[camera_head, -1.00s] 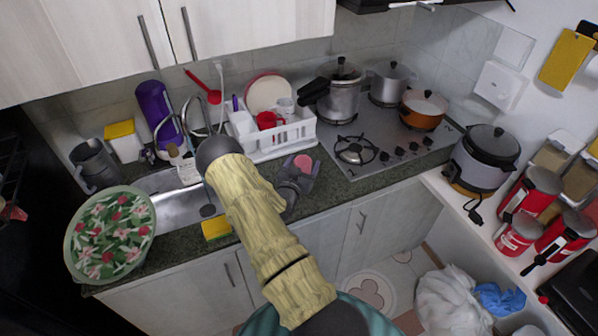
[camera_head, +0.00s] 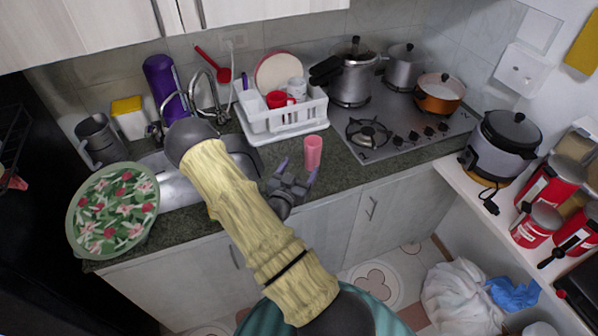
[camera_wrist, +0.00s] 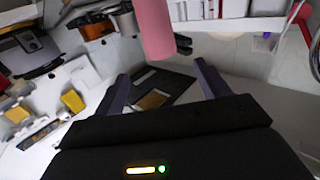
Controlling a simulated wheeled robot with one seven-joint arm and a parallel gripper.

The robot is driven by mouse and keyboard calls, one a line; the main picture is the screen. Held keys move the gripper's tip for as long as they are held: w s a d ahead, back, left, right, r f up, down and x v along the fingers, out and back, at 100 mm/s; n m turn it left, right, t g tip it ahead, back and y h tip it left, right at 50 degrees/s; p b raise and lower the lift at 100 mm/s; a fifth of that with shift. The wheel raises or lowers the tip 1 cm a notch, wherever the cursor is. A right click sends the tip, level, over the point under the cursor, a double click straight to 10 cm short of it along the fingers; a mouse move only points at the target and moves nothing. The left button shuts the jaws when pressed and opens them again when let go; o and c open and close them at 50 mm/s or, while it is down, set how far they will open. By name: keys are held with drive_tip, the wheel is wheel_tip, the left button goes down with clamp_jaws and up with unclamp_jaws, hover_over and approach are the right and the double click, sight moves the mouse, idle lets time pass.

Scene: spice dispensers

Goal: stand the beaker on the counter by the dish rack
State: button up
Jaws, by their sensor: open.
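The beaker is a pink cup (camera_head: 313,152) standing upright on the dark counter (camera_head: 345,172), just in front of the right end of the white dish rack (camera_head: 298,124). My gripper (camera_head: 298,170) is open, its fingers apart, in front and to the left of the beaker and clear of it in the head view. In the wrist view the beaker (camera_wrist: 155,28) shows at the top, beyond my open fingers (camera_wrist: 160,80). Nothing is between the fingers.
The rack holds plates, a red cup (camera_head: 277,98) and a white mug. The gas hob (camera_head: 385,130) with pots is to the right. The sink (camera_head: 175,190) is to the left, with a floral bowl (camera_head: 112,210) beyond it.

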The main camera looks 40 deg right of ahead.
drive_tip(key=shift+w, duration=0.1)
idle(0.4)
drive_tip(key=a+r+n+g+y, duration=0.1)
drive_tip(key=a+r+n+y, duration=0.1)
drive_tip(key=a+y, duration=0.5)
drive_tip(key=a+r+n+g+y, duration=0.25)
drive_tip(key=a+y, duration=0.25)
drive_tip(key=a, duration=0.4)
drive_tip(key=s+a+r+n+g+y, duration=0.1)
drive_tip(key=s+a+r+n, duration=0.2)
drive_tip(key=s, duration=0.4)
drive_tip(key=s+a+r+n+g+y, duration=0.2)
drive_tip(key=s+a+r+n, duration=0.2)
drive_tip(key=s, duration=0.3)
drive_tip(key=shift+a+r, duration=0.25)
drive_tip(key=shift+r, duration=0.6)
drive_tip(key=shift+g, duration=0.25)
